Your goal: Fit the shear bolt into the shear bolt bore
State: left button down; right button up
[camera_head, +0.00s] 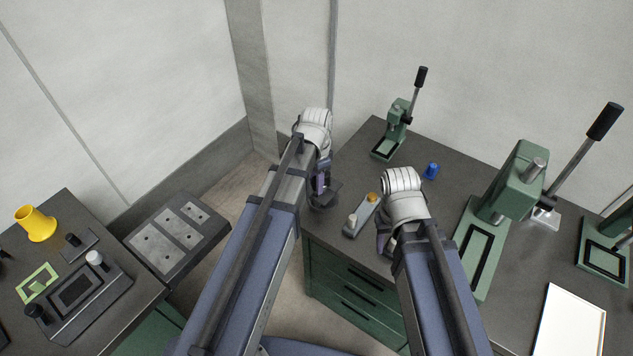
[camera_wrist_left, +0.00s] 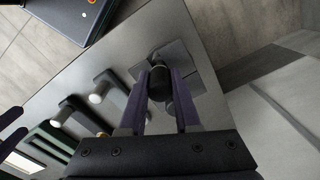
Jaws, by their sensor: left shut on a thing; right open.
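No bore can be made out; the gripper and the held piece cover part of the plate. My right gripper (camera_head: 384,240) is open, low beside a grey bar (camera_head: 363,212), its fingers partly hidden by its wrist.
The grey bar carries an orange knob (camera_head: 372,197) and a pale peg (camera_head: 352,219). A blue cylinder (camera_head: 431,170), a small green press (camera_head: 392,135) and a larger green press (camera_head: 515,180) stand on the bench (camera_head: 450,150). A separate left bench (camera_head: 70,210) holds a yellow funnel (camera_head: 36,224).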

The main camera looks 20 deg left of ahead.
pick_arm(q)
jog(key=shift+f+b, duration=0.9)
jog(key=shift+f, duration=0.1)
jog(key=c, duration=0.5)
grip_release()
jog(key=shift+c, duration=0.2)
jog(key=shift+r, duration=0.15)
notch_tip(320, 180, up, 8)
jog(key=p, duration=0.8)
jog(key=shift+f, duration=0.2)
